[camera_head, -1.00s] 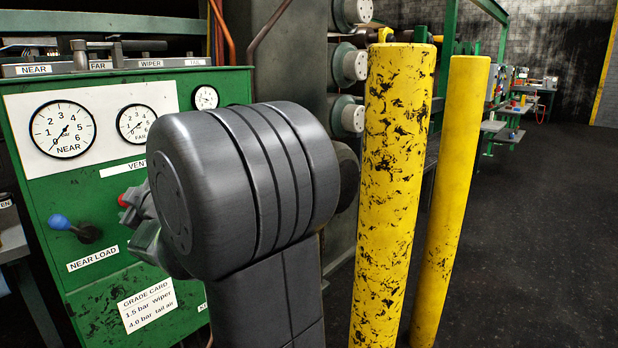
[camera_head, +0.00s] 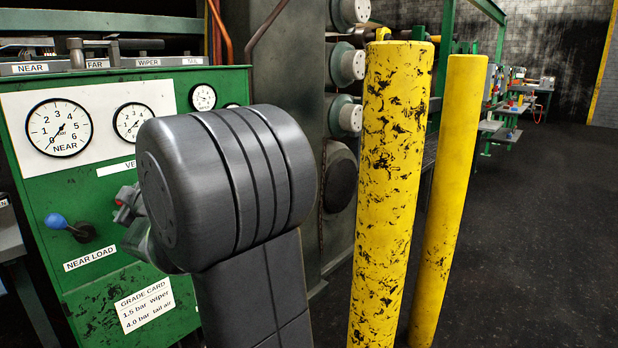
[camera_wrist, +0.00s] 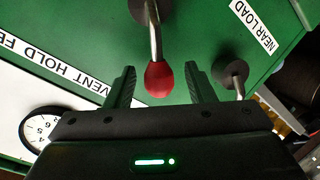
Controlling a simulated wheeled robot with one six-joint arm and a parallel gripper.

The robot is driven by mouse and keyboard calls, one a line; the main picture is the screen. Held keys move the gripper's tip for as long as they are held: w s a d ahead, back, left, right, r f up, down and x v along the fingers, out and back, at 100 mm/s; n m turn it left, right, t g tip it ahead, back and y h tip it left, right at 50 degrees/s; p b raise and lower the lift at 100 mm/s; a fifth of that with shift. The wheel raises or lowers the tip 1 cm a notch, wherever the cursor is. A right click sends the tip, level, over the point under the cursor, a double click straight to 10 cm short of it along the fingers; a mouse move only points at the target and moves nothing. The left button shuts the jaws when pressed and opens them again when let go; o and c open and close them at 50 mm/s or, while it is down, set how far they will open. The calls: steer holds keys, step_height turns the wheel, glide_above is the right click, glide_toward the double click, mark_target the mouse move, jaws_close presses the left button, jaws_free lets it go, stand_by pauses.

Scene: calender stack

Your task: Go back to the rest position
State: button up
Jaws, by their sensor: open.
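My gripper (camera_wrist: 160,88) shows in the wrist view, with its two dark fingers apart. A red-knobbed lever (camera_wrist: 159,78) comes down from the top of that view, and its knob lies between the fingertips in the picture. I see a gap on both sides of the knob. The green panel (camera_head: 40,190) stands at the left, with round gauges, a blue-knobbed lever (camera_head: 60,222) and a grade card (camera_head: 145,305).
Two yellow bollards, a scuffed near one (camera_head: 392,190) and a plainer one (camera_head: 450,190), stand right of my arm. Open dark floor (camera_head: 540,240) lies beyond them. A dark machine column (camera_head: 270,60) with round grey housings rises behind. Another lever (camera_wrist: 230,70) is near the NEAR LOAD label.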

steer(key=p+v, duration=0.4)
steer(key=v, duration=0.9)
steer(key=b+x, duration=0.5)
steer(key=x, duration=1)
steer(key=shift+a+f, duration=0.1)
steer(key=shift+f, duration=0.05)
steer(key=shift+w+d+r+p, duration=0.15)
steer(key=shift+r+p, duration=0.35)
steer(key=shift+p, duration=0.5)
steer(key=shift+d+r+m+p, duration=0.15)
steer(key=shift+d+m+p, duration=0.1)
steer(key=shift+m+p, duration=0.1)
steer(key=shift+w+d+m+p, duration=0.1)
steer(key=shift+m+p, duration=0.25)
steer(key=shift+p, duration=0.15)
steer(key=shift+d, duration=0.1)
